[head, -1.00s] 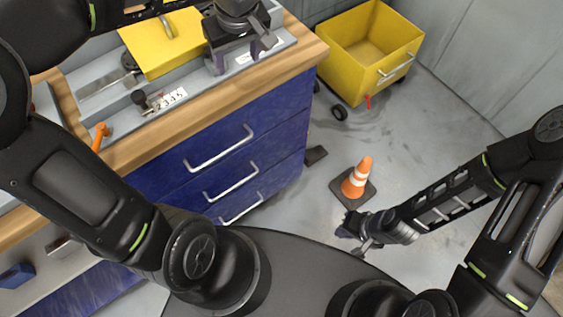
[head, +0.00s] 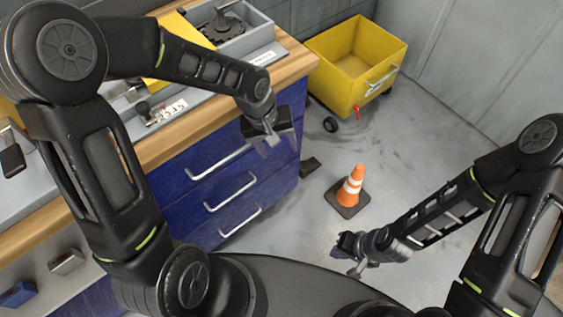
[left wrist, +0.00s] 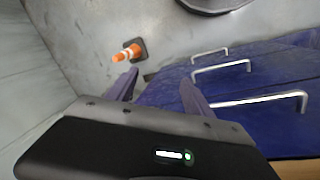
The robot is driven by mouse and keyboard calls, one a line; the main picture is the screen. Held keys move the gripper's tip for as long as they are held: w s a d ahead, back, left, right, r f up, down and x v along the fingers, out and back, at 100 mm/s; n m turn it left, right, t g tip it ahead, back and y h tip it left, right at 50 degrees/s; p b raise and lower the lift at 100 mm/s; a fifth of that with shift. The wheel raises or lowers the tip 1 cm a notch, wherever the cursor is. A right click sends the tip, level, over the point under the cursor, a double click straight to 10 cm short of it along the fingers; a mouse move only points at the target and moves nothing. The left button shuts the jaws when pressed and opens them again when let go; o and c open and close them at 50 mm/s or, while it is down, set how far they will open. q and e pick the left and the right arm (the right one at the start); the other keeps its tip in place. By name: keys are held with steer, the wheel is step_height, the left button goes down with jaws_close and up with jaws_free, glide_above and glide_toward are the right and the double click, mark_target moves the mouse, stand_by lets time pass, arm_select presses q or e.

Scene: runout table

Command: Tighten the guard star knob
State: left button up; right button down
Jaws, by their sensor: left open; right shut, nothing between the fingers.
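A dark knob-like part (head: 222,25) sits in the grey tray at the back right of the bench; I cannot tell for sure that it is the guard star knob. The yellow guard (head: 188,30) stands beside it, partly hidden by my left arm. My left gripper (head: 268,145) is open and empty, in front of the blue drawers and away from the knob. In the left wrist view its fingers (left wrist: 160,92) are apart, with floor and drawers beyond. My right gripper (head: 350,262) is shut and empty, low over the floor at the right.
The wooden bench edge (head: 190,128) runs above blue drawers with protruding metal handles (head: 230,192). A small black knob (head: 143,109) stands by a number scale (head: 166,111).

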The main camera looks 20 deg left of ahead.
arm_select(q)
steer(key=shift+h, duration=0.4)
steer(key=shift+s+d+f, duration=0.45)
steer(key=shift+s+f, duration=0.05)
steer(key=shift+f, duration=0.3)
steer(key=shift+s+d+f, duration=0.45)
steer(key=shift+s+f, duration=0.05)
steer(key=shift+f, duration=0.3)
steer(key=shift+f+m, duration=0.1)
steer(key=shift+m, duration=0.2)
